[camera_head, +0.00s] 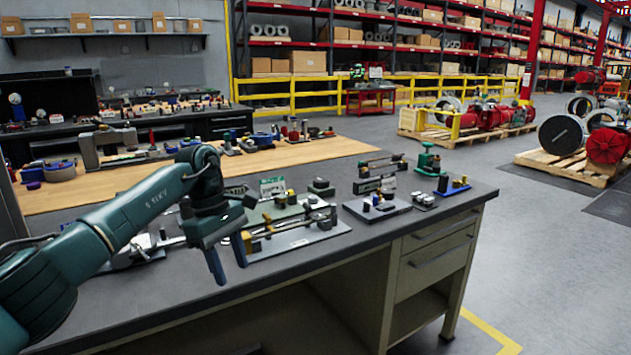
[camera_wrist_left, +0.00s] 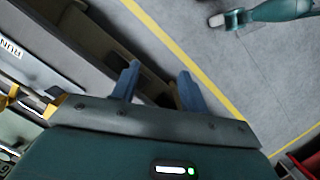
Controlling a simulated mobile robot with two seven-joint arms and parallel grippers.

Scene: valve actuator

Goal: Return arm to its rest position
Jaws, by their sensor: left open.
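My left arm comes in from the left in the head view. Its gripper (camera_head: 230,268) points down over the front edge of the dark workbench (camera_head: 330,265). In the left wrist view the two blue-grey fingers (camera_wrist_left: 159,72) stand apart with nothing between them. A grey plate with a brass-and-dark rod assembly (camera_head: 292,238), which looks like a valve actuator, lies on the bench just right of the gripper. The gripper looks clear of it.
More fixtures stand close behind, including a dark block on a plate (camera_head: 377,206) and a green device (camera_head: 428,160). Bench drawers (camera_head: 437,245) are below the top. Open floor (camera_head: 545,270) lies to the right, with pallets beyond.

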